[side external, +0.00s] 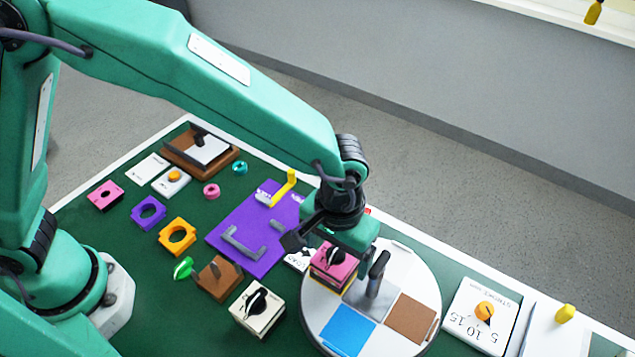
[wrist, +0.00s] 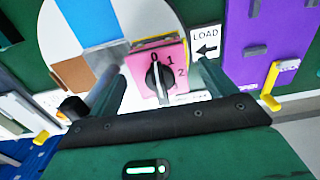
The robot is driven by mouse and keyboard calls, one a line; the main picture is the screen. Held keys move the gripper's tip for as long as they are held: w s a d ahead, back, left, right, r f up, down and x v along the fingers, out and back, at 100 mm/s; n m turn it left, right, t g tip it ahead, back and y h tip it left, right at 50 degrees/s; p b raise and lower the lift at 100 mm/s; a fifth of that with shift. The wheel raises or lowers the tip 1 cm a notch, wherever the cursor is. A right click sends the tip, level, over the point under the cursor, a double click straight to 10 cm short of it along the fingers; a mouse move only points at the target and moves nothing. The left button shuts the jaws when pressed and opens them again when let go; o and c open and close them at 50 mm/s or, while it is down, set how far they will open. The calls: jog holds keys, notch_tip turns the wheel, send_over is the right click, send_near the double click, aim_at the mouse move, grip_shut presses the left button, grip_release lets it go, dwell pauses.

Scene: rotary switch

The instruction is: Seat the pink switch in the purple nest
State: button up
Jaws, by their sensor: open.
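The pink switch (side external: 331,272) is a square block with a black knob and the marks 0, 1, 2. It sits on the white round turntable (side external: 318,318), with a yellow edge showing beneath it. In the wrist view, the pink switch (wrist: 142,55) lies between my fingers, its knob pointing up toward 0. My gripper (side external: 335,254) is open and low over the switch; its fingers (wrist: 160,86) stand apart on either side. I cannot tell whether they touch it. The purple nest (side external: 222,232) is a flat plate with grey brackets, left of the turntable; its middle looks empty.
The turntable also carries blue (side external: 347,330), brown (side external: 411,318) and grey pads. A cream switch (side external: 245,318) stands at the turntable's left. A yellow bracket (side external: 291,178) rises at the nest's back edge. A LOAD card (wrist: 206,42) lies between nest and turntable.

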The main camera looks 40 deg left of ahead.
jog(key=shift+f, duration=0.7)
jog(key=c, duration=1.2)
jog(key=shift+o, duration=0.2)
jog(key=shift+r, duration=0.1)
jog(key=shift+r, duration=0.75)
notch_tip(320, 180, up, 2)
jog(key=shift+r, duration=0.1)
jog(key=s+d+r, duration=0.2)
jog(key=s+r, duration=0.5)
jog(key=s, duration=0.4)
jog(key=shift+s+d, duration=0.2)
jog(key=shift+d, duration=0.1)
